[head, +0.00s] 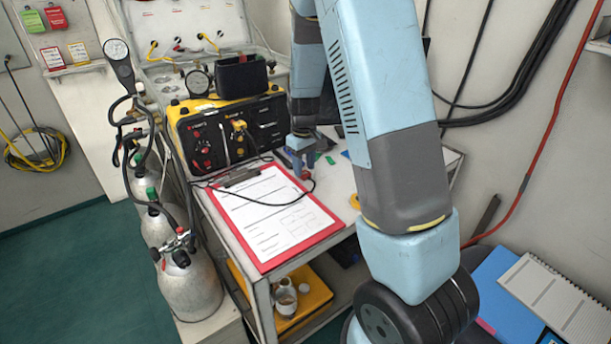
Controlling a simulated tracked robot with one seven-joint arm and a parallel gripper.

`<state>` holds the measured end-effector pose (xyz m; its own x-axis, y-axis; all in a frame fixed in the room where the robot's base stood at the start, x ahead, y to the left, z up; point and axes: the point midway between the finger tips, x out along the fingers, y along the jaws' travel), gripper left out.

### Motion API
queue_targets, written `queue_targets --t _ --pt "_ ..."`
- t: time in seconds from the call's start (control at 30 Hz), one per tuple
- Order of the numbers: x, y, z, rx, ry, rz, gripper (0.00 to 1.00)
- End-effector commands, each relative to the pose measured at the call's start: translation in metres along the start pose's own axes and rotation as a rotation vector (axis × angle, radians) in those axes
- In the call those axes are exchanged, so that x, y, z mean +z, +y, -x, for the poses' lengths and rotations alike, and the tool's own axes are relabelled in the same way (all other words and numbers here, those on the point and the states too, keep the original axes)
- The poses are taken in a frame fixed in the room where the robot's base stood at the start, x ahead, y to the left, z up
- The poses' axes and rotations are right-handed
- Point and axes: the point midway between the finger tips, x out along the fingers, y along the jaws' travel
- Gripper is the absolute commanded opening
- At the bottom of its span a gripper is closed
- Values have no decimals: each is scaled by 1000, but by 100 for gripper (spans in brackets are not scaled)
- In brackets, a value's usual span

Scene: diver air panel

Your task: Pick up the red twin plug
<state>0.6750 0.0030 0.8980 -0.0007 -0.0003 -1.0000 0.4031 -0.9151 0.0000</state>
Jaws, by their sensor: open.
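A small red piece that looks like the red twin plug (305,175) is on the table just beyond the right edge of the red clipboard. A thin black cable runs from near it across the clipboard's paper. My gripper (301,166) points down right above the plug, with its fingers spread. The fingers partly hide the plug, and I cannot tell whether it lies between them or touches them.
A red clipboard (327,232) with paper fills the table's front left. A yellow-and-black air panel box (208,147) stands behind it. Gas cylinders (187,285) stand left of the table. A yellow tape roll (354,201) lies right of the clipboard.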

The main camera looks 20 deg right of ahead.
Motion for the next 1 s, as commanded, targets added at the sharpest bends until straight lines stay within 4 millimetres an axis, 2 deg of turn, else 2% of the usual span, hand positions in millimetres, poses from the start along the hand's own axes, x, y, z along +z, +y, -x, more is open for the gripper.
queue_targets --t 0.17,0.43,0.87,1.0 --pt "0 0 -16 -1 -1 -1 43" --pt "0 0 -17 0 0 0 42" --pt "0 0 -17 0 0 -1 0" --pt "0 0 -17 0 0 -1 0"
